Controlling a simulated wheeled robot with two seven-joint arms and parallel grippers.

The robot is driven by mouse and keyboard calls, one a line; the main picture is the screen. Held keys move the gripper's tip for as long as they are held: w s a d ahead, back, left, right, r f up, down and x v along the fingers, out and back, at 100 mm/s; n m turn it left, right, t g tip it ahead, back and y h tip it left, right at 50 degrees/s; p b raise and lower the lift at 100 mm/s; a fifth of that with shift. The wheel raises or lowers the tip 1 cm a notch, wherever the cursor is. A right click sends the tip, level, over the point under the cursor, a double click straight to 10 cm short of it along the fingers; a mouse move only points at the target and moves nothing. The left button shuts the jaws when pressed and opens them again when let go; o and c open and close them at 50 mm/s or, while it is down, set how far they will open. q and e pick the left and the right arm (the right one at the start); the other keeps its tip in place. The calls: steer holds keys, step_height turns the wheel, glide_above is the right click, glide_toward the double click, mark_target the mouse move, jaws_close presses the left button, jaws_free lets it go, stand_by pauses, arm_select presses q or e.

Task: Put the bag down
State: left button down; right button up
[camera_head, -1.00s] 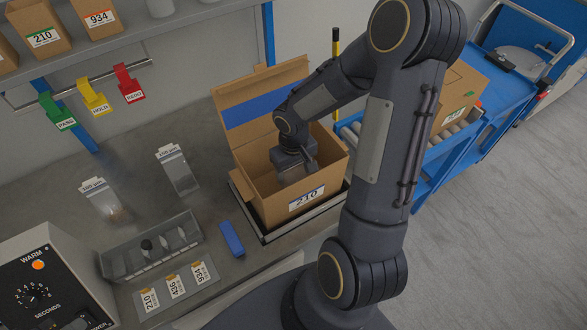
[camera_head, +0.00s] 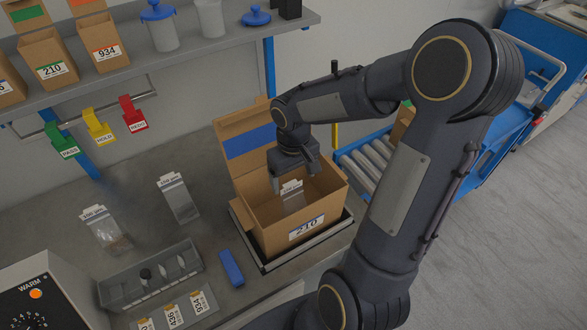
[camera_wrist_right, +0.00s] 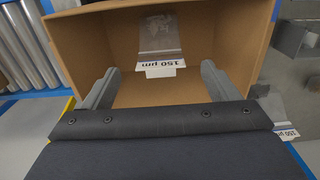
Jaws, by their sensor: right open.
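A clear bag (camera_head: 292,196) with a white label lies inside the open cardboard box (camera_head: 306,229) marked 210. In the right wrist view the bag (camera_wrist_right: 160,38) rests in the box, its label reading 150 µm, just beyond my fingertips. My right gripper (camera_head: 295,180) is over the box opening, with its two fingers apart and nothing between them; the fingers also show in the right wrist view (camera_wrist_right: 158,85). Two other clear bags lie on the bench, one (camera_head: 178,198) nearer the box and one (camera_head: 106,230) farther left. My left gripper is not in view.
The box stands on a scale-like platform (camera_head: 262,264) at the bench edge. A blue block (camera_head: 231,268) and a grey rack (camera_head: 150,277) lie to its left. A shelf (camera_head: 190,45) hangs above, with coloured tags (camera_head: 98,125) below it. A roller conveyor (camera_head: 365,162) is at the right.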

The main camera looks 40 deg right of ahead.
step_height(320, 180, up, 2)
steer(key=s+a+r+t+y, duration=0.2)
steer(key=s+a+r, duration=0.2)
steer(key=s+a, duration=0.1)
steer(key=s+a+r+t+y, duration=0.1)
steer(key=s+a+r+t, duration=0.2)
steer(key=s, duration=0.5)
steer(key=shift+s+a+r+t+y, duration=0.35)
steer(key=shift+a+r, duration=0.3)
steer(key=shift+a, duration=0.35)
steer(key=shift+w, duration=0.1)
